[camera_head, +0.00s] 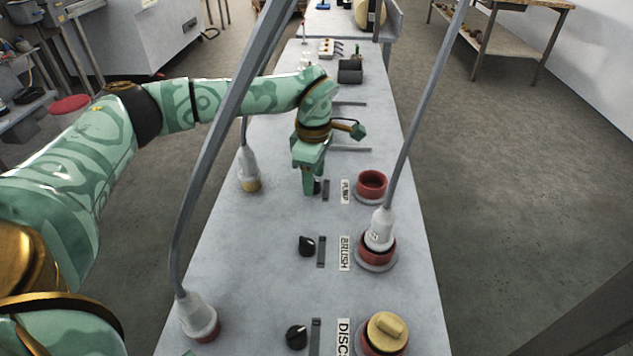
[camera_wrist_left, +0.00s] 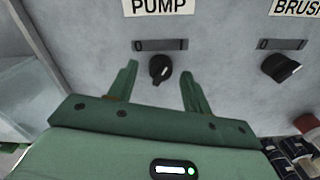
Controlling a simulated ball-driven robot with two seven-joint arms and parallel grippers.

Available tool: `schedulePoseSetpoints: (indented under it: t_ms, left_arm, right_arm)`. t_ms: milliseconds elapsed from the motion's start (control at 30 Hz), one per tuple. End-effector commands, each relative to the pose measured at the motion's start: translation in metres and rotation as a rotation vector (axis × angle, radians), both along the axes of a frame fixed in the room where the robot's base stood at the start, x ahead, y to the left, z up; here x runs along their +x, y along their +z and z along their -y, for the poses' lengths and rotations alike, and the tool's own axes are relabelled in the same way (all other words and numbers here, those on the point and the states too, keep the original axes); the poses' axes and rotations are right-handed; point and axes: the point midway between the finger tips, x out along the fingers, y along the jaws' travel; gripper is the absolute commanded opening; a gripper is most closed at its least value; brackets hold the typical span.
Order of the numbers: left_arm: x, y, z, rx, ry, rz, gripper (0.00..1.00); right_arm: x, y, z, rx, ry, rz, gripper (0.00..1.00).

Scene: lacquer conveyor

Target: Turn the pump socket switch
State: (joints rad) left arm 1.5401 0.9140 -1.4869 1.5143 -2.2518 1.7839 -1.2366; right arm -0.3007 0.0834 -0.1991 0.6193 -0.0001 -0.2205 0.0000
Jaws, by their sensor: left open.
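The pump switch is a black rotary knob (camera_wrist_left: 160,69) under the PUMP label (camera_wrist_left: 157,7) in the left wrist view. A dark slotted strip (camera_wrist_left: 160,45) lies between knob and label. My left gripper (camera_wrist_left: 157,82) is open, with one green finger on each side of the knob and gaps visible between them. In the head view my left gripper (camera_head: 311,187) points down over this knob, which it mostly hides. The PUMP label (camera_head: 345,191) and the red pump socket (camera_head: 371,185), which looks empty, are to its right. My right gripper is not in view.
The brush knob (camera_head: 307,246) and another knob (camera_head: 296,337) sit nearer on the grey panel (camera_head: 255,290). A white plug (camera_head: 379,230) with a cable stands in the brush socket (camera_head: 375,252). Other plugs (camera_head: 198,318) (camera_head: 248,169) with cables stand at the left. A yellow cap (camera_head: 387,332) is at the front.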

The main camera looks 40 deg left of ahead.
Motion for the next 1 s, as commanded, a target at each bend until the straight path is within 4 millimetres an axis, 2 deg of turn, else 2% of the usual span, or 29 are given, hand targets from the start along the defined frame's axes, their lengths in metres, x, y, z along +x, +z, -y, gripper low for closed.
schedulePoseSetpoints:
  t_ms: [100,400,567,833,1000]
  left_arm:
    - [0.000,-0.009,0.000,0.000,0.000,-0.001,0.50]
    - [0.000,-0.010,0.000,0.000,0.000,0.001,0.50]
    - [0.000,-0.010,0.000,0.000,0.000,0.000,0.05]
    - [0.000,-0.009,0.000,-0.001,0.013,0.001,0.05]
    - [-0.001,-0.006,0.001,-0.001,0.065,0.001,0.05]
  right_arm:
    - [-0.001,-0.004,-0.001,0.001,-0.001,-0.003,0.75]
    - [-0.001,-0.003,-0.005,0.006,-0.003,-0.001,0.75]
    - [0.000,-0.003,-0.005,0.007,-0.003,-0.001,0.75]
    - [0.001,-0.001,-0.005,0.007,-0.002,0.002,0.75]
    - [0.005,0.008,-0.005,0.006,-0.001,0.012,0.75]
